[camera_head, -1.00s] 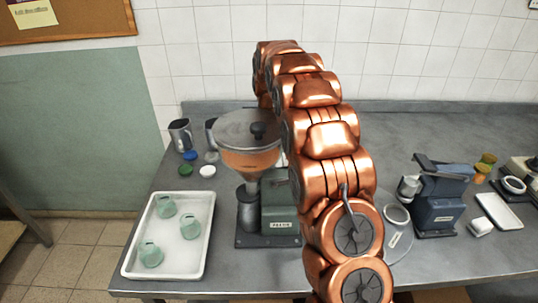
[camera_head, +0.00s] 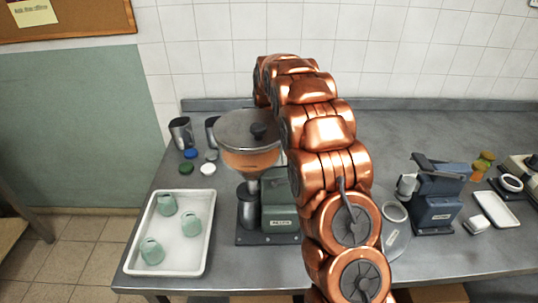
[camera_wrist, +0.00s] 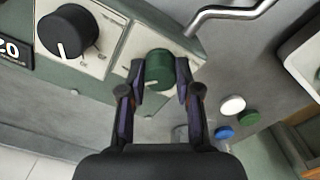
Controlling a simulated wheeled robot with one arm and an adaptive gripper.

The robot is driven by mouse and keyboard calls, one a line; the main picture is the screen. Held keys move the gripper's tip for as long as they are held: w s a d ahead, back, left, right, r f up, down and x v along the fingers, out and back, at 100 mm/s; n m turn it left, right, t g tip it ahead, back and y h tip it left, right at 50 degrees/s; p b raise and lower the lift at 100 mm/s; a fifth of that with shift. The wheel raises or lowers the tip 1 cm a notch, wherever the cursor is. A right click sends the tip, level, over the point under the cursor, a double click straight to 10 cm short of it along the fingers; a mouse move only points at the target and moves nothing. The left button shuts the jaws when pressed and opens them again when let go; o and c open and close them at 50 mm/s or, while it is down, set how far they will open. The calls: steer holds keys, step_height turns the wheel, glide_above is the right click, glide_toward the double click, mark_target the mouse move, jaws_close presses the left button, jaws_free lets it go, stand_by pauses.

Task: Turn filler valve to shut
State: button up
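The filler stands on the bench in the head view, with a lidded hopper (camera_head: 249,150) holding orange contents and a grey-green body (camera_head: 279,211). My arm hides part of it and my gripper there. In the wrist view, a round green knob (camera_wrist: 159,69) with a pale mark near its lower left edge sits on the filler's panel (camera_wrist: 120,70). My gripper (camera_wrist: 159,76) has one finger on each side of this knob, apparently against it. A larger black knob (camera_wrist: 68,31) with a white line is further left on the panel.
A metal cup (camera_head: 248,208) stands under the hopper. A white tray (camera_head: 206,222) with green jars is at left. Lids (camera_head: 207,169) and a metal pitcher (camera_head: 181,133) are behind it. A blue machine (camera_head: 436,198) stands at right. A bent metal rod (camera_wrist: 228,14) is near the knob.

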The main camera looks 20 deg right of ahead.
jaws_close()
steer(key=shift+f+b, duration=0.1)
steer(key=shift+b, duration=0.2)
steer(key=n+b, duration=0.2)
steer(key=shift+f+n+b, duration=0.2)
steer(key=shift+n+b, duration=0.2)
steer(key=n+b, duration=0.3)
steer(key=n, duration=0.1)
steer(key=shift+r+n, duration=0.1)
steer(key=shift+n, duration=0.2)
steer(key=n+b, duration=0.2)
steer(key=n, duration=0.3)
steer(key=shift+r, duration=0.1)
steer(key=n, duration=0.5)
steer(key=shift+n, duration=0.3)
